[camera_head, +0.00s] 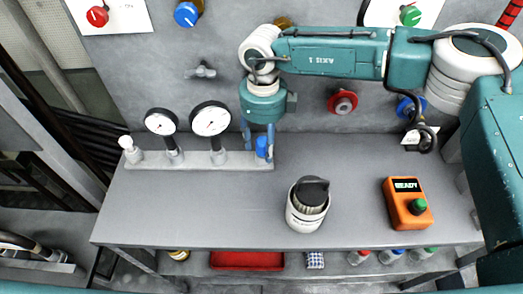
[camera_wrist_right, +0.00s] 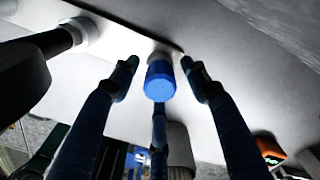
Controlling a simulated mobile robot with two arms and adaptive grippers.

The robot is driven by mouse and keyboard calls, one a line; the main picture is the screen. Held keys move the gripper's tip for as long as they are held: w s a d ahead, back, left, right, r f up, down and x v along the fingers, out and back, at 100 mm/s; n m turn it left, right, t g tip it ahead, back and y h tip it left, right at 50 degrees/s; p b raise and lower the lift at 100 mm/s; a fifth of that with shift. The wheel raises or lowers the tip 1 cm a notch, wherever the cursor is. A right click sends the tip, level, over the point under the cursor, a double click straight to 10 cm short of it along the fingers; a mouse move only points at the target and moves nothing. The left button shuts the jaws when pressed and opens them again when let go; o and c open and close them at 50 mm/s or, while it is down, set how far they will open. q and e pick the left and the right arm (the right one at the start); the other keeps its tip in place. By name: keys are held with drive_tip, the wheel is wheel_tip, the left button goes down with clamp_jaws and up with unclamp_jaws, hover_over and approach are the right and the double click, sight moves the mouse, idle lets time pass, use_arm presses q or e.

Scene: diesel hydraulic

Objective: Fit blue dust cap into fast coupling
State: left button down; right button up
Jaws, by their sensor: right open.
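The blue dust cap (camera_head: 262,147) is at the right end of the grey gauge rail on the bench. In the right wrist view the blue cap (camera_wrist_right: 160,82) is centred among my spread blue fingers, with gaps visible on both sides. My right gripper (camera_head: 258,143) points down over the cap and is open; it also shows in the right wrist view (camera_wrist_right: 160,78). I cannot tell which fitting is the fast coupling; the wall carries a red-ringed fitting (camera_head: 342,101) and a blue-ringed fitting (camera_head: 409,105), the latter partly behind my right arm. My left gripper is out of view.
Two dial gauges (camera_head: 210,119) and a white-topped fitting (camera_head: 127,143) stand on the rail (camera_head: 200,160). A grey-white canister (camera_head: 307,208) and an orange READY box (camera_head: 408,203) stand on the bench. The bench between them is clear. Coloured knobs (camera_head: 187,13) line the upper wall.

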sight(263, 141)
drive_tip(key=shift+c, duration=0.5)
clamp_jaws()
drive_tip(key=shift+r, duration=0.2)
drive_tip(key=shift+w+r, duration=0.1)
drive_tip(key=shift+r, duration=0.6)
drive_tip(key=shift+r+p, duration=0.1)
drive_tip(key=shift+p, duration=0.2)
drive_tip(key=shift+r, duration=0.2)
drive_tip(key=shift+r, duration=0.65)
